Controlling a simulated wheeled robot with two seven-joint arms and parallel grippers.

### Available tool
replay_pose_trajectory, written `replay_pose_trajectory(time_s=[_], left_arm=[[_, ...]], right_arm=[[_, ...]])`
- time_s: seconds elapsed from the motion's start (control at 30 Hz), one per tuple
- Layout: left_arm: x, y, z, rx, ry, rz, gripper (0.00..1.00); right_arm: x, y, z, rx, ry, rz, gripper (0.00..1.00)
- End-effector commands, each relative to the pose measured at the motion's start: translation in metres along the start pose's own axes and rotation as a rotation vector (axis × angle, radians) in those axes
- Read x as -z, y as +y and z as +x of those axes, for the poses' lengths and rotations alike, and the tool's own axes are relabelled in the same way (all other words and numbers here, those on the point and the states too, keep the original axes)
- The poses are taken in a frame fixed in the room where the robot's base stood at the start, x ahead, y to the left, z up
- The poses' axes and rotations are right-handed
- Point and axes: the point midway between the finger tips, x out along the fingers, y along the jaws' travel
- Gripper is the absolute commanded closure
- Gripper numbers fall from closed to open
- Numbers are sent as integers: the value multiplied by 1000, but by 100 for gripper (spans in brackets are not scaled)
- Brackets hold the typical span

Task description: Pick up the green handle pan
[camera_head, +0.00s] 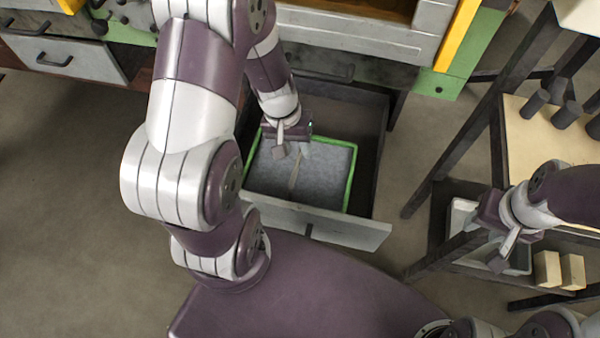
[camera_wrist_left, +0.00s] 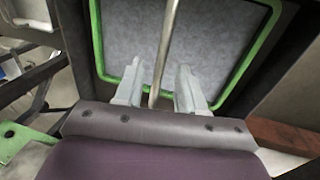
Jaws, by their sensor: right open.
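The pan (camera_head: 352,172) has a green rim and a speckled grey inside, and lies in an open dark drawer (camera_head: 372,130). A thin metal rod (camera_head: 294,178) runs over the middle of the pan; the rod also shows in the left wrist view (camera_wrist_left: 169,45). My left gripper (camera_head: 290,150) reaches down over the pan. In the left wrist view its two fingers (camera_wrist_left: 160,85) are apart, with the rod between them and gaps on both sides. My right gripper (camera_head: 505,250) is open and empty at the right, by the rack.
The drawer's pale front panel (camera_head: 325,224) stands between the pan and my base. A workbench (camera_head: 350,40) is above the drawer. At the right a dark-legged stand (camera_head: 548,130) holds dark cylinders (camera_head: 566,114), with pale blocks (camera_head: 560,270) lower down. The floor at the left is clear.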

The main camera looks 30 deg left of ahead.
Motion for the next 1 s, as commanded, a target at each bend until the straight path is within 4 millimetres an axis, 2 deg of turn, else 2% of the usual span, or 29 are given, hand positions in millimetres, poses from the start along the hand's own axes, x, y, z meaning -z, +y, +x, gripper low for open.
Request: replay_pose_trajectory(time_s=[0.1, 0.2, 0.47, 0.5, 0.57, 0.6, 0.63, 1.0], left_arm=[[-2, -2, 27, 0, -4, -2, 61], [-1, -2, 43, 0, -2, -1, 61], [-1, -1, 47, 1, -1, 0, 61], [-1, -1, 47, 1, -1, -1, 64], [-1, -1, 47, 1, -1, -1, 84], [-1, -1, 47, 1, -1, -1, 97], [-1, -1, 47, 1, -1, -1, 100], [-1, -2, 47, 1, -1, -1, 100]], right_arm=[[-1, 0, 12, 0, 0, 0, 57], [-2, 0, 17, 0, 0, 0, 57], [-2, 0, 17, 0, 0, 0, 57], [-2, 0, 17, 0, 0, 0, 57], [-2, 0, 17, 0, 0, 0, 57], [-2, 0, 17, 0, 0, 0, 57], [-2, 0, 17, 0, 0, 0, 57], [-2, 0, 17, 0, 0, 0, 57]])
